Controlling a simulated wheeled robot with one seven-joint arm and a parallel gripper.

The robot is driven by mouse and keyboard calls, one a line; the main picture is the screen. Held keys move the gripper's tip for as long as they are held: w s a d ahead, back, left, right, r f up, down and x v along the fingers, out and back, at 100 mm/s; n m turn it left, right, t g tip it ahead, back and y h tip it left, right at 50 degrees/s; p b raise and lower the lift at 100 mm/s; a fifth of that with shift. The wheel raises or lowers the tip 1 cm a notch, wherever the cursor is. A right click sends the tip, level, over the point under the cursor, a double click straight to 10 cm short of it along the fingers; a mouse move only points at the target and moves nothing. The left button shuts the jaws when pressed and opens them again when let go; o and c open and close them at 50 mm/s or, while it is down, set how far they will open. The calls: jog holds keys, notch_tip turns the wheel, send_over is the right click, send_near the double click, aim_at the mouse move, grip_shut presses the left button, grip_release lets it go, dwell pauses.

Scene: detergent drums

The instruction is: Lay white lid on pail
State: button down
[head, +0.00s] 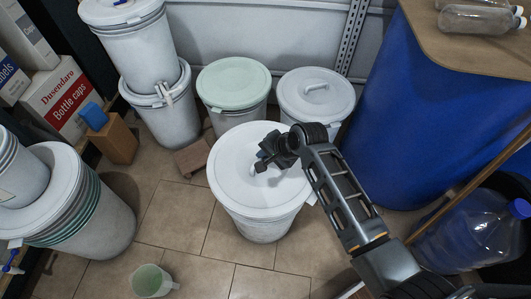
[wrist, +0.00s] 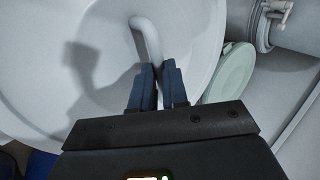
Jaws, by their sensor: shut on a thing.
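The white lid (head: 232,160) is a wide disc with a bar handle (wrist: 149,38). It covers the top of the white pail (head: 262,228) in the middle of the floor, roughly centred over it. I cannot tell whether it sits flush on the rim all round. My gripper (head: 260,168) is over the lid, shut on the handle. In the wrist view, my dark blue fingers (wrist: 159,75) close around one end of the handle, and the lid fills the left side. The pail's opening is hidden under the lid.
A pail with a pale green lid (head: 233,82) and another with a white handled lid (head: 316,95) stand just behind. Stacked pails (head: 160,115) stand back left, nested pails (head: 85,215) left. A blue drum (head: 420,110) is at right. A small green cup (head: 150,281) is on the floor.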

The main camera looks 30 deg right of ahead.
jog(key=shift+f+b, duration=1.5)
jog(key=shift+f, duration=0.8)
jog(key=shift+r, duration=0.1)
jog(key=shift+f+p, duration=0.4)
jog(key=shift+f, duration=0.5)
dwell(0.7)
jog(key=c, duration=0.6)
grip_release()
jog(key=shift+r, duration=0.15)
